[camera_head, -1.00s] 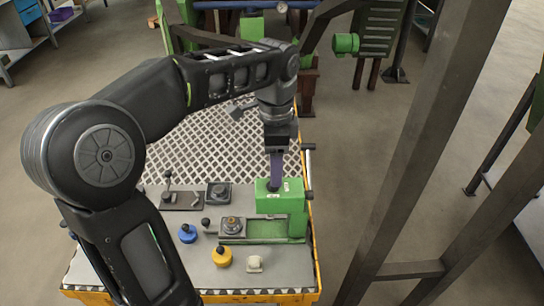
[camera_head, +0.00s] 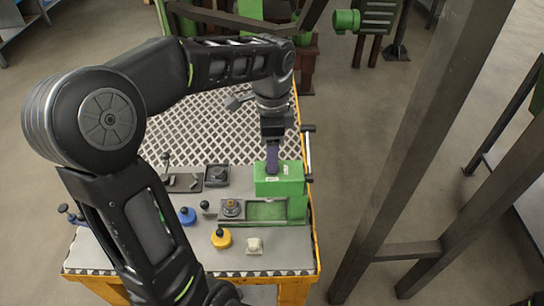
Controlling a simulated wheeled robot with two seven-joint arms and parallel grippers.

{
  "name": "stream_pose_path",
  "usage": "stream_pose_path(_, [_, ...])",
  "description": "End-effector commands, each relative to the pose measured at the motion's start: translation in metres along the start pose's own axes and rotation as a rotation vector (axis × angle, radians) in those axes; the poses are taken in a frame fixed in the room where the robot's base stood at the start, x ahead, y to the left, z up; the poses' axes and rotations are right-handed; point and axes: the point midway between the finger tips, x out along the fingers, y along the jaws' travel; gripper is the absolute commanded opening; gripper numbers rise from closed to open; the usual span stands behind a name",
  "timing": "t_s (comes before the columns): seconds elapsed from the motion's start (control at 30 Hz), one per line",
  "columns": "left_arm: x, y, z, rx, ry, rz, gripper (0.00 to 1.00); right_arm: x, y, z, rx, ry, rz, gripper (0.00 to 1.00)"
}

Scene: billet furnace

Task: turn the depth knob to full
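A green press-like block (camera_head: 280,184) stands at the right side of the bench, with small white labels on its face. My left gripper (camera_head: 272,168) points straight down at the top of this block, its narrow dark fingers seen edge-on. The fingers reach the block's top, where they cover the spot where a small dark knob showed. I cannot tell whether they are closed on that knob. No marking of the knob's setting is readable. My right gripper is not in view.
The bench has a yellow frame (camera_head: 292,290). In front of the block lie a metal slide with a round piece (camera_head: 231,208), a yellow knob (camera_head: 221,238), a blue knob (camera_head: 187,216) and a pale button (camera_head: 254,245). Dark posts (camera_head: 410,150) stand right of the bench.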

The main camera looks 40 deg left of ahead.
Motion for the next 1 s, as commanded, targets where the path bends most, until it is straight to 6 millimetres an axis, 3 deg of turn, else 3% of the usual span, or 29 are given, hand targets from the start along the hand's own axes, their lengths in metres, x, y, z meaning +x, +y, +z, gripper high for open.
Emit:
stream_pose_path(0.2, [0.025,0.0,0.0,0.0,0.0,0.001,0.6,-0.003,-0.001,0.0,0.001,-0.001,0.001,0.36])
stream_pose_path(0.53, [0.029,0.0,0.0,0.0,0.001,0.0,0.59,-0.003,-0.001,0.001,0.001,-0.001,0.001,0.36])
stream_pose_path(1.0, [0.028,0.0,0.0,0.0,0.001,-0.001,0.21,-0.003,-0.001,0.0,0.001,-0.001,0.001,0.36])
